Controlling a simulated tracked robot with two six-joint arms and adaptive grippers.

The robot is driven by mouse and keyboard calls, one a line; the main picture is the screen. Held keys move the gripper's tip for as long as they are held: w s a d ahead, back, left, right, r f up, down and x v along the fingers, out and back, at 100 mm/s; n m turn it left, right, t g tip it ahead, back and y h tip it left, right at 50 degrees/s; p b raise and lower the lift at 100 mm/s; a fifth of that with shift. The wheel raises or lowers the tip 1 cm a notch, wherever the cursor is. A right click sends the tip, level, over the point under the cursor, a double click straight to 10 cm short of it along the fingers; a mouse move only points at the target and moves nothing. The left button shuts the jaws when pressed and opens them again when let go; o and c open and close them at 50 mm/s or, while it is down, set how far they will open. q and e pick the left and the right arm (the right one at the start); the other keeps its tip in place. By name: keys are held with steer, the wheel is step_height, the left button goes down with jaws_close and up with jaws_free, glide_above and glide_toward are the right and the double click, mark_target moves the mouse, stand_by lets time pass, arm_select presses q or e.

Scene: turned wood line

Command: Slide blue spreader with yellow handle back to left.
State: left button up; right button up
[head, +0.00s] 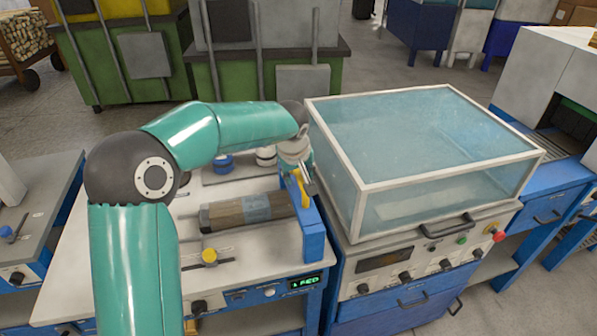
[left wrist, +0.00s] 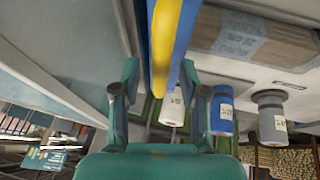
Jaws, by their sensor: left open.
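The blue spreader (head: 313,232) stands at the right end of the pale worktop, close to the neighbouring machine. Its yellow handle (head: 303,192) rises at its top. My left gripper (head: 306,180) reaches in from the left and is right at the handle; the head view partly hides the fingers. In the left wrist view, the yellow handle (left wrist: 163,45) and the blue spreader (left wrist: 185,28) show ahead of my open left gripper (left wrist: 160,75), with the handle between the two fingers. I cannot tell whether either finger touches it. My right gripper is not in view.
A wooden block with a label band (head: 222,213) lies on the worktop left of the spreader. A lever with a yellow knob (head: 209,256) stands in front of it. Blue (head: 223,163) and white (head: 266,155) rolls stand behind. A clear-covered machine (head: 360,215) stands close on the right.

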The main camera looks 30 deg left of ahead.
arm_select(q)
steer(key=shift+c, duration=0.3)
jaws_close()
